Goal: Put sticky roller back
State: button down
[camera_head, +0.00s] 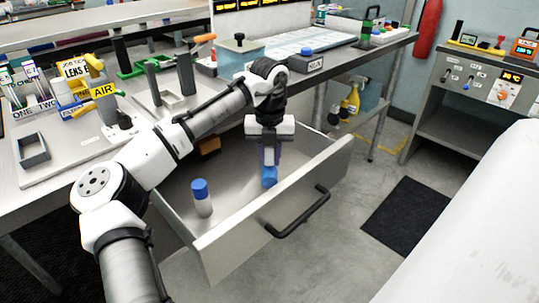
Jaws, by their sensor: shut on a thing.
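My gripper (269,160) points straight down inside the open drawer (284,207), toward its right side. It is shut on a small blue thing (269,178), which may be the sticky roller; the fingers hide much of it. I cannot tell whether it touches the drawer floor. A white cylinder with a blue top (203,199) stands upright in the drawer, to the left of my gripper and apart from it.
The drawer's front panel with a black handle (298,214) is pulled out from under the workbench (102,168). A brown block (208,146) lies at the drawer's back. Racks and labelled holders crowd the bench at left. A red cylinder (428,27) hangs on the wall.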

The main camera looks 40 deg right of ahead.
jog(key=shift+f, duration=0.15)
jog(key=c, duration=1.2)
grip_release()
notch_tip(320, 180, up, 12)
jog(key=shift+r+p, duration=0.15)
jog(key=shift+p, duration=0.6)
